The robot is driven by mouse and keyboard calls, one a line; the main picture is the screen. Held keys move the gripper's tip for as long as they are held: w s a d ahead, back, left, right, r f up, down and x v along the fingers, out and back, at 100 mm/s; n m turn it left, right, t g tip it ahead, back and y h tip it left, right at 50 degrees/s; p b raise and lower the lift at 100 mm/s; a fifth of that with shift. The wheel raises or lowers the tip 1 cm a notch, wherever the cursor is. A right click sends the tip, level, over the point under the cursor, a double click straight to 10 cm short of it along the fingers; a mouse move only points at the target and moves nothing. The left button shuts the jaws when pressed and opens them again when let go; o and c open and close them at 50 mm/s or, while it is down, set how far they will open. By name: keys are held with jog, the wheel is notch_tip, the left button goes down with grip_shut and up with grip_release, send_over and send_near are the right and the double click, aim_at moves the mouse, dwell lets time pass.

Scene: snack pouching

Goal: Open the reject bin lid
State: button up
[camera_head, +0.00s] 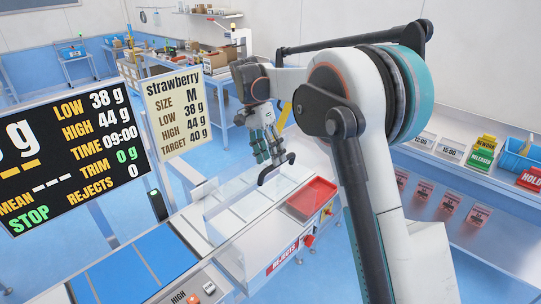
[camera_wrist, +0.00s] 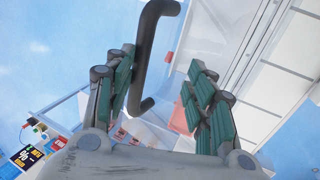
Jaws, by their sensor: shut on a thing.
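The reject bin (camera_head: 314,196) is a red open-looking tray at the right end of the machine, by a red REJECTS label (camera_head: 283,258). A dark, bent bar handle (camera_head: 277,169) stands above and left of it. My gripper (camera_head: 270,153) is shut on this handle, its green-padded fingers pointing down. In the wrist view the handle (camera_wrist: 150,45) runs between the two fingers (camera_wrist: 165,100), nearer the left one. Pale red shows behind the right finger. The lid seems to be clear, its edges are faint, and I cannot tell its angle.
A display board (camera_head: 75,150) and a Strawberry sign (camera_head: 174,105) stand at left. A blue conveyor belt (camera_head: 123,272) leads to the machine. Red knobs (camera_head: 309,240) sit on the machine's front. A shelf with label cards and a blue bin (camera_head: 520,155) is at right.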

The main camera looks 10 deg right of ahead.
jog(key=v, duration=1.1)
jog(key=shift+r, duration=0.25)
jog(key=s+d+f+n+t+y+b, duration=0.1)
jog(key=s+d+f+n+t+b, duration=0.15)
jog(key=s, duration=0.35)
jog(key=s+d+f+n+t+b, duration=0.1)
jog(key=s+d+b, duration=0.15)
jog(key=s, duration=0.35)
jog(key=s+d+f+n+t+y+b, duration=0.1)
jog(key=s+d+f+n+t+b, duration=0.1)
jog(key=s+b, duration=0.25)
jog(key=s+d+f+n+t+b, duration=0.2)
jog(key=s+f+n+t+b, duration=0.3)
jog(key=s+f, duration=1.3)
jog(key=shift+s+d+f+b, duration=0.25)
jog(key=shift+d+f+b, duration=0.1)
jog(key=shift+f+b, duration=0.2)
